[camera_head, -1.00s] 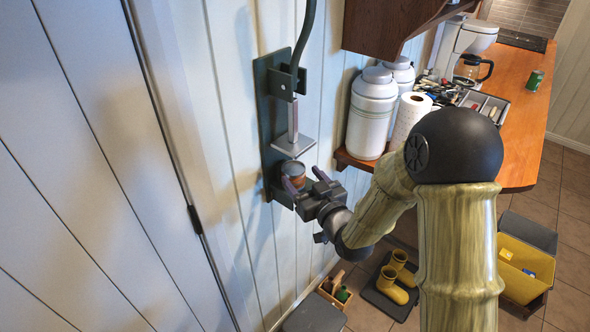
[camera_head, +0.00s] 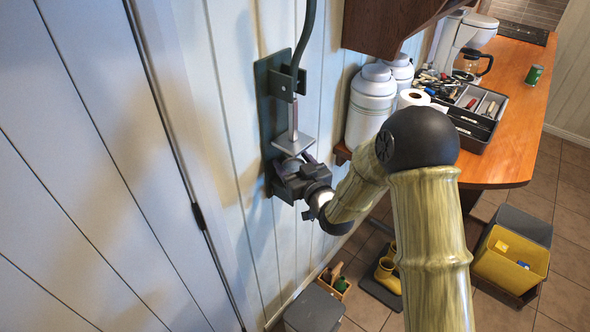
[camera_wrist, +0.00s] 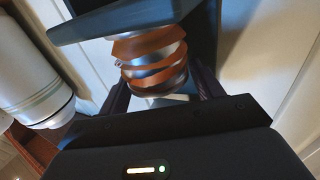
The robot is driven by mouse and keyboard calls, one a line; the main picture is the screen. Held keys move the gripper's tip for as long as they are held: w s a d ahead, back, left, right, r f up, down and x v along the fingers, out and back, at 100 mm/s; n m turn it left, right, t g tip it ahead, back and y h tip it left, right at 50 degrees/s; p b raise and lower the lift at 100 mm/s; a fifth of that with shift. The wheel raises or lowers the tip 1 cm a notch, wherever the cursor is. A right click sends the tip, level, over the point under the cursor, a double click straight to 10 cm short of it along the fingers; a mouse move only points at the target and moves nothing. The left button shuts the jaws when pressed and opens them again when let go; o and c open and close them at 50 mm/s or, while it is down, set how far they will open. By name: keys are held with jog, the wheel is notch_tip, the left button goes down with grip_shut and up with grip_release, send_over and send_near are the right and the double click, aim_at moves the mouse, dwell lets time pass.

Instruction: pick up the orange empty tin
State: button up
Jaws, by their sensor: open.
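The orange tin (camera_wrist: 152,62) shows in the wrist view as a stack of orange and silver bands, looking crumpled. It sits in the wall-mounted can crusher (camera_head: 273,92), just below the press plate (camera_head: 293,143). The press plate also shows at the top of the wrist view (camera_wrist: 125,17). My gripper (camera_wrist: 163,88) is open, with one dark finger on each side of the tin's lower part. Whether the fingers touch it I cannot tell. In the head view my gripper (camera_head: 296,168) is at the crusher and hides the tin.
The wooden counter (camera_head: 515,120) holds a utensil tray (camera_head: 479,142), a coffee maker (camera_head: 466,45) and a green can (camera_head: 534,75). A yellow bin (camera_head: 510,262) is on the floor.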

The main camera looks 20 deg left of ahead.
aim_at(295, 167)
dwell(0.4)
jog(key=c, duration=0.8)
jog(key=shift+r, duration=0.1)
jog(key=shift+c, duration=0.2)
jog(key=shift+r+b, duration=0.5)
jog(key=shift+r, duration=0.95)
jog(key=shift+s+d+r, duration=0.15)
jog(key=shift+s+d, duration=0.1)
jog(key=shift+d, duration=0.05)
jog(key=b+v, duration=0.6)
jog(key=v, duration=0.6)
jog(key=shift+s+d, duration=0.25)
jog(key=shift+b, duration=0.75)
